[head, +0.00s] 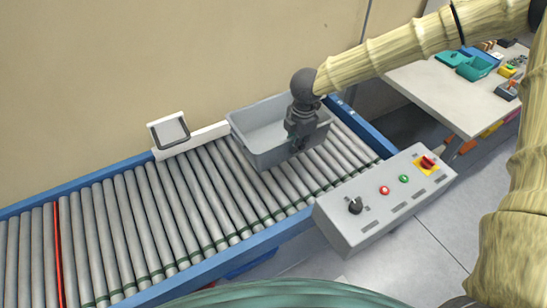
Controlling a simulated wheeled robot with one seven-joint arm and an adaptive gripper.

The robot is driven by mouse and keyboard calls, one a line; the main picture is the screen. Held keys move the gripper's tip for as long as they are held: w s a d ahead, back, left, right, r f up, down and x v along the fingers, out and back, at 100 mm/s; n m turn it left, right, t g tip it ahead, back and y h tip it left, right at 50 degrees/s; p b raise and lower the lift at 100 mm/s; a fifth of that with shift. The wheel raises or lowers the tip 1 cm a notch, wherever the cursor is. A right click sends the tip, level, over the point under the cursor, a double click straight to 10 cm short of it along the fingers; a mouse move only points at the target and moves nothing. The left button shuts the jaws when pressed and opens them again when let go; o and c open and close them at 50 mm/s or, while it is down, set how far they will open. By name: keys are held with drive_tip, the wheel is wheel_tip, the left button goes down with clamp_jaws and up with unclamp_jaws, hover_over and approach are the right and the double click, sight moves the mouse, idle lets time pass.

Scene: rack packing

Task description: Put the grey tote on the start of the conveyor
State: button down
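The grey tote (258,125) is upright on or just above the rollers of the conveyor (200,196), near the conveyor's right end. I cannot tell whether its base touches the rollers. Its inside looks empty where it shows. My gripper (298,144) is at the tote's near right wall, reaching down over the rim. My gripper covers part of that wall, and its fingertips are too small and dark to tell whether they are closed on the rim.
A control box (385,205) with a knob and coloured buttons stands at the conveyor's near side. A small framed panel (170,131) is on the far rail by the wall. A table (455,85) with teal bins is at the right. Rollers left of the tote are clear.

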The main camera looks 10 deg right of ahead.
drive_tip(key=shift+s+d+f+p, duration=0.25)
drive_tip(key=shift+d+f, duration=0.1)
drive_tip(key=shift+f, duration=1.85)
drive_tip(key=shift+s+d+f+p, duration=0.2)
drive_tip(key=shift+s+d+f, duration=0.1)
drive_tip(key=shift+f, duration=1.9)
drive_tip(key=shift+s+d+f+p, duration=0.2)
drive_tip(key=shift+d+f, duration=0.15)
drive_tip(key=shift+f, duration=1.85)
drive_tip(key=shift+f, duration=0.15)
drive_tip(key=c, duration=1.6)
unclamp_jaws()
drive_tip(key=shift+c, duration=0.2)
wheel_tip(320, 180, up, 12)
drive_tip(key=s+b, duration=0.1)
drive_tip(key=b, duration=0.1)
drive_tip(key=shift+d, duration=0.15)
